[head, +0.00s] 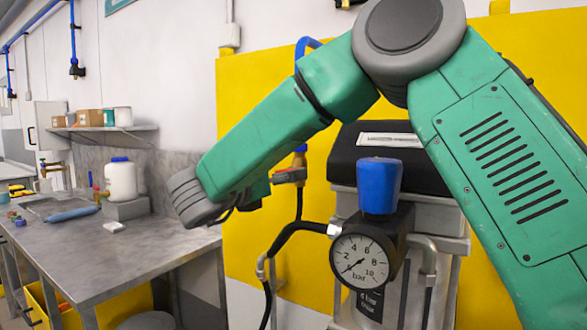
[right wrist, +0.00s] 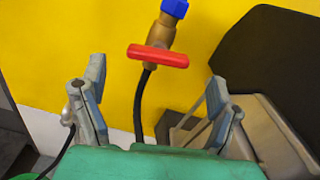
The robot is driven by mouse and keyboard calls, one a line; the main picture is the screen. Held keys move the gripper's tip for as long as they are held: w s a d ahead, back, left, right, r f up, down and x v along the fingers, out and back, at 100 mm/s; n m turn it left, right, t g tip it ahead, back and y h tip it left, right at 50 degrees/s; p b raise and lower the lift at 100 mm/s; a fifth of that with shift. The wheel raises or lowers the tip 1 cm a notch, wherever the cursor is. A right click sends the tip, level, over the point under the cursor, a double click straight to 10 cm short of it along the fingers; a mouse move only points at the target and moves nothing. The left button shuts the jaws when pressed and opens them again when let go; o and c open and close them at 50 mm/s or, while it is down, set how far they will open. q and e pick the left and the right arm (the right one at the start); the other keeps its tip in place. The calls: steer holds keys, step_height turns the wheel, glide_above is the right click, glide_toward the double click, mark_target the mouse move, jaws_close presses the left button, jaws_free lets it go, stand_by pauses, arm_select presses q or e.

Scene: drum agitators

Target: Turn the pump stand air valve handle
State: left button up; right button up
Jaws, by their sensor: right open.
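The air valve has a red handle (right wrist: 157,56) on a brass body (right wrist: 160,34), with a blue fitting above and a black hose below. The handle lies nearly crosswise in the right wrist view. My right gripper (right wrist: 157,78) is open and empty, with one finger on each side of the hose and the handle beyond, between the fingertips in the picture. I see no contact. My left gripper is not in view.
A pressure gauge (head: 361,262) and a blue cap (head: 379,185) sit on the pump stand, right of the valve. A yellow panel (head: 250,110) is behind. A grey workbench (head: 90,255) with a white jar (head: 122,180) stands left.

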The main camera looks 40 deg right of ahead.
steer(key=w+d, duration=0.1)
steer(key=d+r+p, duration=0.1)
steer(key=d, duration=0.1)
steer(key=shift+w, duration=0.35)
steer(key=shift+d+f, duration=0.2)
steer(key=shift+d, duration=0.35)
steer(key=shift+d+f, duration=0.15)
steer(key=shift+d, duration=0.35)
steer(key=shift+w+d+f, duration=0.1)
steer(key=shift+d, duration=0.15)
steer(key=c, duration=1.1)
steer(key=shift+a, duration=0.3)
steer(key=shift+c, duration=0.2)
